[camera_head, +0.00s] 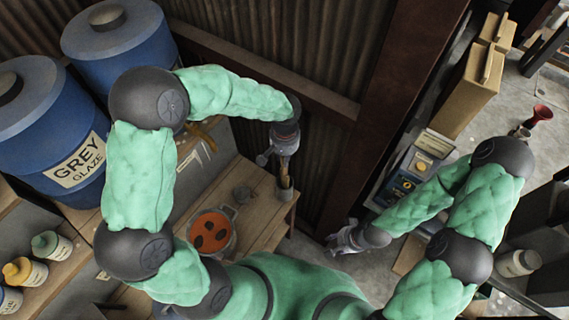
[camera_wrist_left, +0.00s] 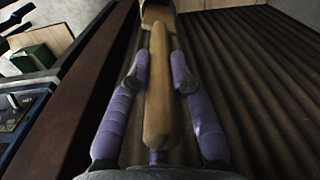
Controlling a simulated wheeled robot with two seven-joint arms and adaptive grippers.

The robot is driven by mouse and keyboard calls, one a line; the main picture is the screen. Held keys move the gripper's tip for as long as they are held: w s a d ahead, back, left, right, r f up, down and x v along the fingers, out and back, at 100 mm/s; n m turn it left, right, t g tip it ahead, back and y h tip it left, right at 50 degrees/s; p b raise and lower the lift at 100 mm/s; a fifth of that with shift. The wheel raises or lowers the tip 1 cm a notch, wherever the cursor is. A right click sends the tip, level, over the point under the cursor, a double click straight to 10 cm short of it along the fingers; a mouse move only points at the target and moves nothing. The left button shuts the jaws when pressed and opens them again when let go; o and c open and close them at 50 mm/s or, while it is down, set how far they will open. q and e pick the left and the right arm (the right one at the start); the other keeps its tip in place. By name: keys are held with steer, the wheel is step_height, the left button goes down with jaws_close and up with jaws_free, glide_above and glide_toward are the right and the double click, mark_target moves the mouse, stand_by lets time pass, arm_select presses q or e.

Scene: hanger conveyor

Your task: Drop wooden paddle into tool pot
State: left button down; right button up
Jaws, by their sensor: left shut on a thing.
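My left gripper (camera_head: 285,163) points down above the right end of the wooden bench. It is shut on the wooden paddle (camera_head: 284,194), whose lower part shows beneath the fingers. In the left wrist view, the paddle (camera_wrist_left: 158,95) runs lengthwise between the two purple fingers of my left gripper (camera_wrist_left: 158,75), and its wider end is at the top.
A pot with orange contents and dark spots (camera_head: 210,232) stands on the wooden bench (camera_head: 262,212). Blue glaze barrels (camera_head: 45,125) and small bottles (camera_head: 50,246) are at left. A corrugated wall (camera_head: 300,45) is behind the bench. Boxes (camera_head: 465,90) stand at right.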

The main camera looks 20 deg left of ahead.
mark_target(284, 170)
arm_select(q)
steer(key=shift+f+b, duration=0.3)
steer(key=shift+f, duration=1.9)
steer(key=shift+f+b, duration=0.4)
steer(key=shift+f, duration=0.25)
steer(key=c, duration=1.1)
jaws_free()
